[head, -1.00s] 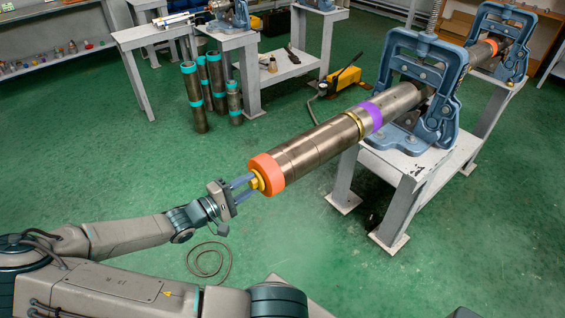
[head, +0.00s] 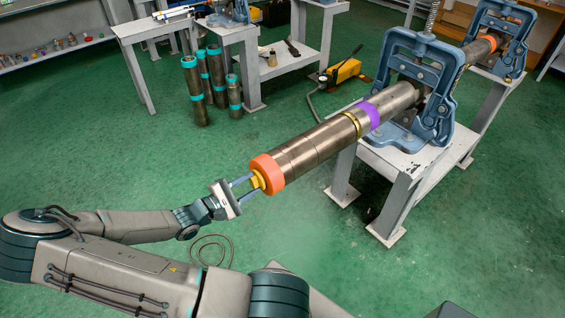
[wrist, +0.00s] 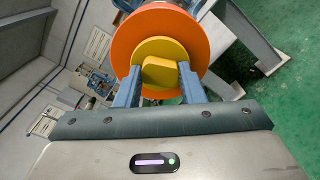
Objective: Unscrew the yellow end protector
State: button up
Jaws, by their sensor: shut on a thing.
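The yellow end protector (head: 256,181) sits at the near end of a long steel pipe (head: 310,148), inside an orange ring (head: 267,173). In the wrist view the protector shows as a yellow disc (wrist: 150,50) with a raised yellow block (wrist: 160,71) in its middle, and the orange ring (wrist: 125,42) surrounds it. My gripper (head: 252,183) is at the pipe end, one blue finger on each side of the block. It is shut on the protector's block; the fingers also show in the wrist view (wrist: 158,80). The threads are hidden.
Blue vises (head: 420,75) on grey stands (head: 405,170) hold the pipe. Several short pipes with teal bands (head: 193,90) stand by a bench (head: 240,40). A yellow pump (head: 345,70) and a cable (head: 205,248) lie on the floor. The green floor around the pipe end is clear.

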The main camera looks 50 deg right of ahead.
jog(key=shift+n+p, duration=0.6)
jog(key=shift+n, duration=0.5)
jog(key=n+p, duration=0.2)
jog(key=shift+r+n, duration=0.15)
jog(key=shift+n, duration=0.15)
jog(key=n+p, duration=0.3)
jog(key=n, duration=0.2)
jog(key=o, duration=0.3)
jog(key=shift+n, duration=0.4)
jog(key=c, duration=0.3)
jog(key=shift+w+a+f, duration=0.1)
jog(key=shift+a+f, duration=0.1)
jog(key=shift+a, duration=0.1)
